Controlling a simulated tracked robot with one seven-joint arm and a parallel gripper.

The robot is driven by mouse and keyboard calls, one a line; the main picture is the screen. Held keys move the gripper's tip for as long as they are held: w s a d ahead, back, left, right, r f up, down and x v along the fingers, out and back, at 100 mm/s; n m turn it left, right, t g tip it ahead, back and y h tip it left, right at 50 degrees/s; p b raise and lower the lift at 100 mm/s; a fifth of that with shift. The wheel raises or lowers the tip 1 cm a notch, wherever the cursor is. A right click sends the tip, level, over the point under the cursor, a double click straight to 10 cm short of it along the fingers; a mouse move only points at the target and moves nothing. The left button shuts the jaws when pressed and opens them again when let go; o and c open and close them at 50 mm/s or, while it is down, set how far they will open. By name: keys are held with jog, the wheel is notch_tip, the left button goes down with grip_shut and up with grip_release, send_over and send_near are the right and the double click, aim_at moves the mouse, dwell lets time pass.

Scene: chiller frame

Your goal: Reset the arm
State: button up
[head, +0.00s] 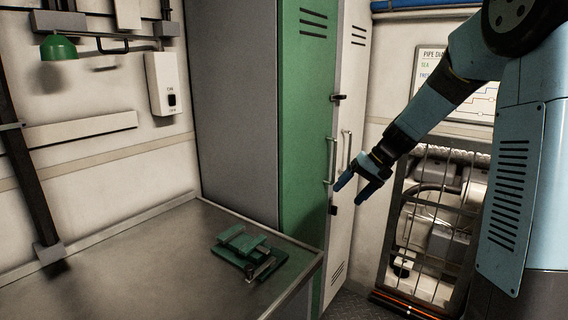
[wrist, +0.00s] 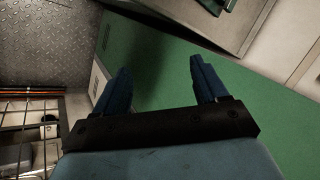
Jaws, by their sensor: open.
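My arm reaches in from the right in the head view. My gripper (head: 357,191) is open and empty, its blue fingers apart in the air. It is in front of the cabinet's white side, close to the door handles in the picture. In the wrist view my gripper (wrist: 155,85) shows two blue fingers spread with nothing between them. Behind them is the green cabinet face (wrist: 165,65). The tall cabinet (head: 303,130) has a green front and a grey side.
A metal table (head: 130,265) with a raised rim fills the lower left. A green clamp-like device (head: 250,252) lies on it near the right corner. A wire-grille unit (head: 432,225) stands behind my arm. A switch box (head: 166,84) and green lamp (head: 58,48) are on the left wall.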

jog(key=s+d+r+t+h, duration=0.1)
jog(key=s+r+h, duration=0.1)
jog(key=s, duration=0.7)
jog(key=s+d+r+t+h, duration=0.1)
jog(key=s+r, duration=0.3)
jog(key=s, duration=0.6)
jog(key=s+d+r+t+h, duration=0.2)
jog(key=s+r+h, duration=0.1)
jog(key=s, duration=0.7)
jog(key=shift+s+d+h, duration=0.2)
jog(key=shift+d+h, duration=0.05)
jog(key=shift+h, duration=0.15)
